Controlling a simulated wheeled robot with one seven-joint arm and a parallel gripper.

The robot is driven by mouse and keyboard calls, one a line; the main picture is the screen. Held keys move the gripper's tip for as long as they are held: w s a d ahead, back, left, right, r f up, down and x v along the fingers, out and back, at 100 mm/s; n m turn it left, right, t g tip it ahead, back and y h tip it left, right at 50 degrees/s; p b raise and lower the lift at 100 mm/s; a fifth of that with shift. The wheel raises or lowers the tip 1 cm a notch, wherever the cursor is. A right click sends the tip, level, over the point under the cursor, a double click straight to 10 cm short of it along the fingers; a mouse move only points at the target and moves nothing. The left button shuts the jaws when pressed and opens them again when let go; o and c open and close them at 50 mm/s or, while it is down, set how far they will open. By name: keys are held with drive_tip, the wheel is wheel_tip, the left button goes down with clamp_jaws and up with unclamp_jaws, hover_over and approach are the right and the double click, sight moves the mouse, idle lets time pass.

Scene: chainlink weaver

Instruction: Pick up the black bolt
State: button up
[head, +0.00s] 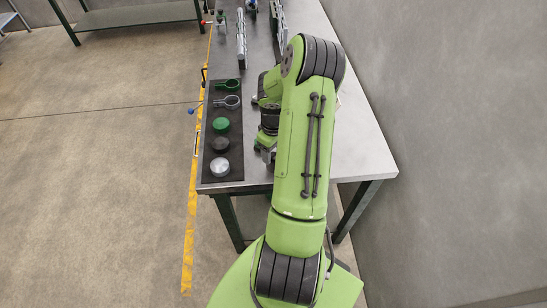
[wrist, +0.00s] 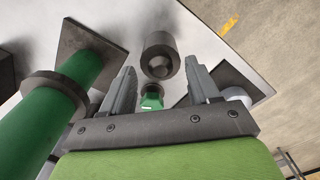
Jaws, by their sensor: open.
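The black bolt (wrist: 160,52) shows in the wrist view as a dark, thick cylinder with a smaller stepped end facing the camera. It lies just beyond and between the fingertips of my gripper (wrist: 160,66). The two grey fingers are spread apart, one to each side, with nothing held. I cannot tell how far the bolt is from the fingertips in depth. In the head view my arm covers most of the gripper and the bolt is not clearly seen.
A smaller green bolt-like piece (wrist: 152,98) sits between the fingers. A large green post (wrist: 45,120) with a dark collar stands close at left. A black mat (head: 209,172) with caps and clamps lies along the grey table's (head: 345,155) left edge.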

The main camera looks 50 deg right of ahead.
sight(273, 154)
drive_tip(key=shift+f+b, duration=0.25)
drive_tip(key=shift+b, duration=0.05)
idle(0.5)
clamp_jaws()
drive_tip(key=shift+r, duration=0.1)
wheel_tip(273, 154, up, 10)
drive_tip(key=p, duration=0.1)
drive_tip(key=shift+r, duration=0.2)
